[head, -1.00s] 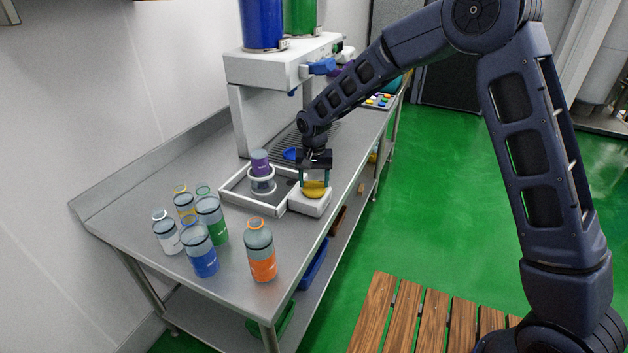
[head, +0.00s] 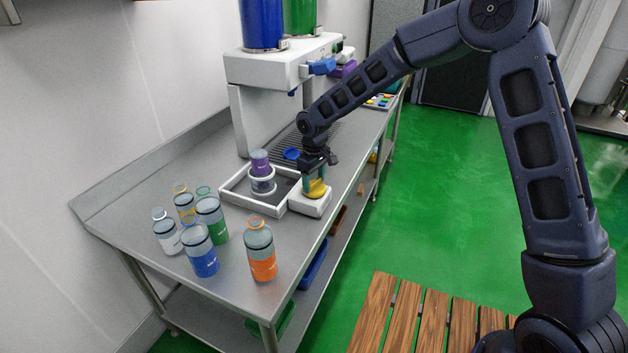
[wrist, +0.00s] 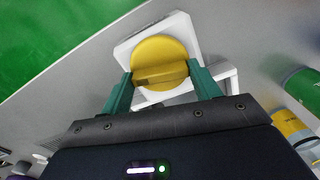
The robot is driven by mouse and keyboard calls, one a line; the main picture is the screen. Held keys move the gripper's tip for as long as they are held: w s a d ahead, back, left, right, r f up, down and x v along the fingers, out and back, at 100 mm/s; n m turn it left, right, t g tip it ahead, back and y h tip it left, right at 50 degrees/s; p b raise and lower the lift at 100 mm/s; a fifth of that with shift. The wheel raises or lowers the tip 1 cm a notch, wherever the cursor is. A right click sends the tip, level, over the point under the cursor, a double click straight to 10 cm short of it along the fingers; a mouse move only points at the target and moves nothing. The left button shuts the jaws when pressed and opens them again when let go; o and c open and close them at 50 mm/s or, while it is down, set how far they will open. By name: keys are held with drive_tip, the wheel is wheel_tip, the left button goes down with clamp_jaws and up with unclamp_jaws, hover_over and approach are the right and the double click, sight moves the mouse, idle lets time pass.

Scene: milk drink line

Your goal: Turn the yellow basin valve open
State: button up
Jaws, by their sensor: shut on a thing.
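The yellow basin valve (head: 316,190) is a round yellow knob on a white block (head: 309,205) at the right front corner of the white-rimmed basin (head: 254,211). In the wrist view the yellow valve (wrist: 159,60) shows a raised bar across its face. My gripper (head: 314,187) points down over the block. Its teal fingers (wrist: 159,85) are on either side of the knob, and it is shut on the valve. The exact contact at the fingertips is partly hidden.
A purple-topped container (head: 261,172) stands in the basin. Several bottles stand at the near left, with an orange-banded bottle (head: 261,250) closest to the front edge. A white dispenser (head: 280,68) rises behind.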

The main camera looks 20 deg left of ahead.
sight(314, 182)
drive_tip(key=shift+n, duration=1.2)
drive_tip(key=o, duration=1)
wheel_tip(314, 182, up, 11)
drive_tip(key=shift+f, duration=0.1)
